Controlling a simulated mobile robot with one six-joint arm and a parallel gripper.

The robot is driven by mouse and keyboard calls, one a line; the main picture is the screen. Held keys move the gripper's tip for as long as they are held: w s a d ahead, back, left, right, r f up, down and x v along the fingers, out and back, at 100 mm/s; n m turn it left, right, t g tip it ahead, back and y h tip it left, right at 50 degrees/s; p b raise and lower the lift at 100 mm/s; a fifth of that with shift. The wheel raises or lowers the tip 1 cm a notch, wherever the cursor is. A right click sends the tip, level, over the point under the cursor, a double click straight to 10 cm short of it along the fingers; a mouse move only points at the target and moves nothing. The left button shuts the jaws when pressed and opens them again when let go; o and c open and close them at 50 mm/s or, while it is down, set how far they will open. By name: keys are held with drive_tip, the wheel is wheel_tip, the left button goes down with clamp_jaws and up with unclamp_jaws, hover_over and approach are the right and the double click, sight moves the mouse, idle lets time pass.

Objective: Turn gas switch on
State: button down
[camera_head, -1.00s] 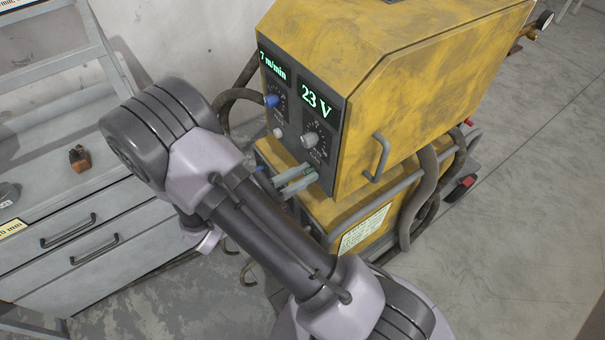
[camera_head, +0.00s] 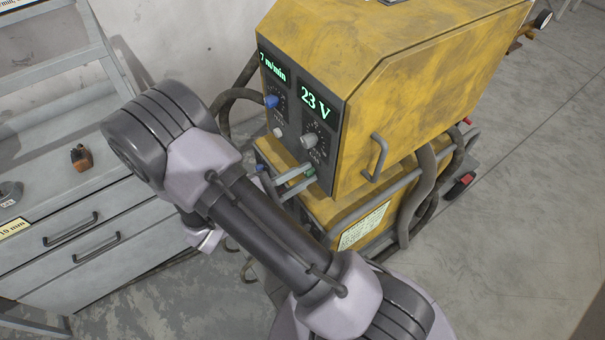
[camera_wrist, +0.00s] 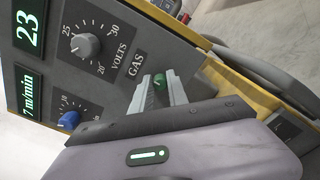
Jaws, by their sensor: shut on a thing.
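The gas switch (camera_wrist: 159,82) is a small green knob low on the dark front panel of the yellow welding machine (camera_head: 400,70), beside the label GAS. In the wrist view my gripper (camera_wrist: 160,88) has its two pale fingers on either side of the green knob, shut on it. In the head view the gripper (camera_head: 300,181) reaches the lower part of the panel, and a bit of green (camera_head: 310,172) shows at its fingertips. The knob's exact angle is hard to tell.
Above the switch are the grey volts knob (camera_wrist: 85,46) and blue wire-speed knob (camera_wrist: 69,120), with displays reading 23 and 7 m/min. A handle (camera_head: 377,158) and thick hoses (camera_head: 425,190) are on the machine's right. A grey drawer cabinet (camera_head: 80,240) stands at left.

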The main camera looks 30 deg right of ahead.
drive_tip(key=shift+f+m+b, duration=0.15)
drive_tip(key=shift+m+b, duration=1)
drive_tip(key=shift+m, duration=2.95)
drive_tip(key=c, duration=1.3)
unclamp_jaws()
drive_tip(key=a+p, duration=0.4)
drive_tip(key=a, duration=1.3)
drive_tip(key=shift+s+a, duration=0.25)
drive_tip(key=shift+s, duration=0.1)
